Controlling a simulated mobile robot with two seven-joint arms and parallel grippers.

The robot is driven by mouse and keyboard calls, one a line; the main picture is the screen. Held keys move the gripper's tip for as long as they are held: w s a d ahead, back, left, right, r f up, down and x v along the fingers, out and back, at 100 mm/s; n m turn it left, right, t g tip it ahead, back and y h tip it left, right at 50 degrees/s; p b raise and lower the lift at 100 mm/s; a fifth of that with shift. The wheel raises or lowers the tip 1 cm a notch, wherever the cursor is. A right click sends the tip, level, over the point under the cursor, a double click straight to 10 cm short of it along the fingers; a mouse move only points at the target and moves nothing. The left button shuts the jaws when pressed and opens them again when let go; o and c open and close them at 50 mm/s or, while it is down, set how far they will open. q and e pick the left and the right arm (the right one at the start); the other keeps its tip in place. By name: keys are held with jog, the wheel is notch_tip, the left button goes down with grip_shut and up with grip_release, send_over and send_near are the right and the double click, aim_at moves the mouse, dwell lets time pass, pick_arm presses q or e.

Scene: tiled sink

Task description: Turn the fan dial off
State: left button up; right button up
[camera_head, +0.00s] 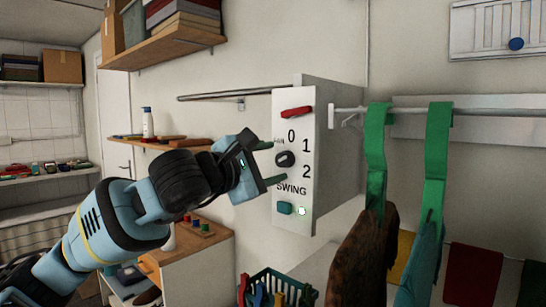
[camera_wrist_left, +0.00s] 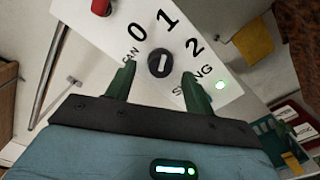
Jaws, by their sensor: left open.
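The fan dial (camera_head: 285,159) is a round black knob on the white face of a wall-mounted control box (camera_head: 306,200). The numbers 0, 1 and 2 stand around it, with "FAN" beside it. In the left wrist view the dial (camera_wrist_left: 159,63) has a pale mark that runs nearly upright, roughly toward the 1; its exact setting is hard to tell. My left gripper (camera_head: 272,163) is open in front of the panel. In the wrist view its two green fingers (camera_wrist_left: 158,72) are on either side of the dial, apart from it. My right gripper is not in view.
A red switch (camera_head: 296,112) is above the dial; a green button (camera_head: 285,208) and a lit lamp (camera_head: 302,211) are below. A rail with green straps (camera_head: 376,150) and hanging cloths is at right. A basket (camera_head: 280,287) stands below. A metal bar (camera_head: 228,94) runs left of the box.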

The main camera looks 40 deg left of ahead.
pick_arm(q)
jog(key=shift+w+d, duration=0.1)
jog(key=shift+w, duration=0.8)
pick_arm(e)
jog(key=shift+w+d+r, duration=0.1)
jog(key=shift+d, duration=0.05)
pick_arm(q)
jog(key=c, duration=1)
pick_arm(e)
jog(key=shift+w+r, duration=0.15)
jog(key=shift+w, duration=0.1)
pick_arm(q)
jog(key=shift+f, duration=0.1)
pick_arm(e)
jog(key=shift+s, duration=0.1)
